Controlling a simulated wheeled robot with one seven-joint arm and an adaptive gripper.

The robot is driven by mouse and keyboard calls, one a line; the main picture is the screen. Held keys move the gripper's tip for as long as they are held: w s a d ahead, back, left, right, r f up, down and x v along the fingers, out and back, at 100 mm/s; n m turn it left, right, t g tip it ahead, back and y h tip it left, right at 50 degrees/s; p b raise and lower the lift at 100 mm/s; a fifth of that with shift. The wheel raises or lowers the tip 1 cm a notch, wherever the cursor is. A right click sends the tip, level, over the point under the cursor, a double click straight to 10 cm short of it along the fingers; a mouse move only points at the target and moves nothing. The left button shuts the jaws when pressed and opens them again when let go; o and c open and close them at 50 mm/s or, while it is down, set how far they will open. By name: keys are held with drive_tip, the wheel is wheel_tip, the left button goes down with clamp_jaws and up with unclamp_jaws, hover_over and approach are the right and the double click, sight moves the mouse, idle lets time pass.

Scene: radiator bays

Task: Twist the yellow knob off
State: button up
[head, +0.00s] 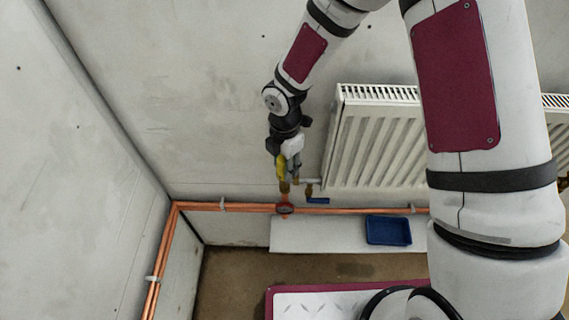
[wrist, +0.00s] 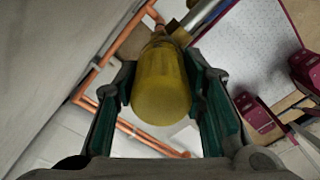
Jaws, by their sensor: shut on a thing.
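The yellow knob (wrist: 161,88) fills the middle of the wrist view, a rounded cylinder with its end toward the camera. My gripper (wrist: 163,100) is shut on it, with one green-padded finger on each side. In the head view the yellow knob (head: 282,167) shows as a small upright yellow piece beside my gripper (head: 288,165), on the brass valve fitting at the radiator's left end. The fingers partly hide it there. I cannot tell how far the knob is turned.
The white radiator (head: 375,140) is close on the right. Copper pipes (head: 240,207) run along the wall below, with a blue-handled valve (head: 317,200) near the fitting. A blue tray (head: 388,230) sits on a white shelf (head: 330,236). The wall at left is clear.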

sight(284, 158)
drive_tip(key=shift+s+r, duration=0.1)
drive_tip(key=shift+r, duration=0.05)
drive_tip(key=shift+r, duration=0.55)
drive_tip(key=o, duration=1.3)
drive_tip(key=o, duration=0.9)
drive_tip(key=shift+o, duration=0.2)
drive_tip(key=shift+r+p, duration=1.4)
drive_tip(key=shift+r, duration=2.55)
